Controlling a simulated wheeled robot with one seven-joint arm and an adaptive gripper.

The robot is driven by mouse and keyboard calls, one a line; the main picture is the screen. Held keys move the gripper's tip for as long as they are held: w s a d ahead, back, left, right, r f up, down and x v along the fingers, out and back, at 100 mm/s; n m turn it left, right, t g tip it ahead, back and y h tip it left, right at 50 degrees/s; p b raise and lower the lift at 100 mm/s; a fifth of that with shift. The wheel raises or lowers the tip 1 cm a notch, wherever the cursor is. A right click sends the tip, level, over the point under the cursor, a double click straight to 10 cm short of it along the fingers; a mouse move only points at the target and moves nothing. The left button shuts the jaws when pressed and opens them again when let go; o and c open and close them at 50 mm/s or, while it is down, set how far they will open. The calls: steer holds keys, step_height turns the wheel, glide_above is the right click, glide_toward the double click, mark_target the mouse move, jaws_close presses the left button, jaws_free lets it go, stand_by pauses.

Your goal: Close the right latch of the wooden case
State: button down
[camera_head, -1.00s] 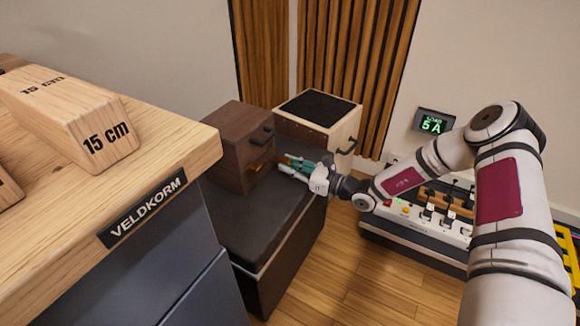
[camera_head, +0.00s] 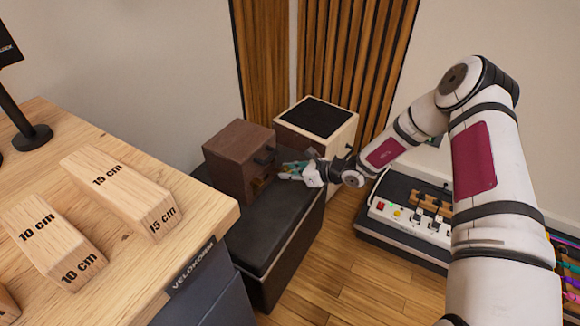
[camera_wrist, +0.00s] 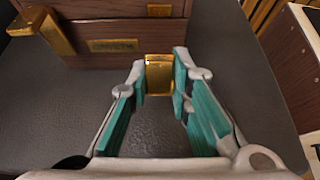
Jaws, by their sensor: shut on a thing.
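The wooden case (camera_head: 232,160) is a dark brown box with a dark handle on a black bench, left of my gripper (camera_head: 284,169). In the wrist view its front (camera_wrist: 215,8) fills the upper part. My gripper (camera_wrist: 160,78) has its teal-padded fingers on both sides of a brass latch flap (camera_wrist: 159,70), shut on it. This flap is the right one of two and stands out from the case front. The left brass latch (camera_wrist: 50,30) also sticks out. A brass plate (camera_wrist: 112,45) lies flat between them. In the head view the fingers hide the held flap.
A light wooden box with a black top (camera_head: 313,115) stands right behind the case. A wooden table (camera_head: 140,240) with labelled blocks (camera_head: 125,185) is at left. A power unit (camera_head: 410,215) sits on the floor at right. The black bench top (camera_head: 270,225) before the case is clear.

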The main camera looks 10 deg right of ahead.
mark_target(280, 169)
steer(key=h+p, duration=0.1)
steer(key=r+g+h+p, duration=0.1)
steer(key=p, duration=0.1)
steer(key=a+r+g+h+p, duration=0.1)
steer(key=p, duration=0.1)
steer(key=shift+w, duration=0.25)
steer(key=shift+w+a+r+g+h+p, duration=0.2)
steer(key=shift+a+r+g+h+p, duration=0.1)
steer(key=shift+g+h+p, duration=0.35)
steer(key=shift+w+a+r+g+h+p, duration=0.2)
steer(key=shift+g+h+p, duration=0.25)
steer(key=shift+h, duration=0.4)
steer(key=shift+w+a, duration=0.1)
steer(key=shift+a, duration=0.05)
steer(key=c, duration=1.4)
jaws_free()
steer(key=shift+c, duration=0.2)
steer(key=v, duration=1.2)
steer(key=shift+w+a+r, duration=0.15)
steer(key=shift+w+a, duration=0.05)
steer(key=shift+a, duration=0.05)
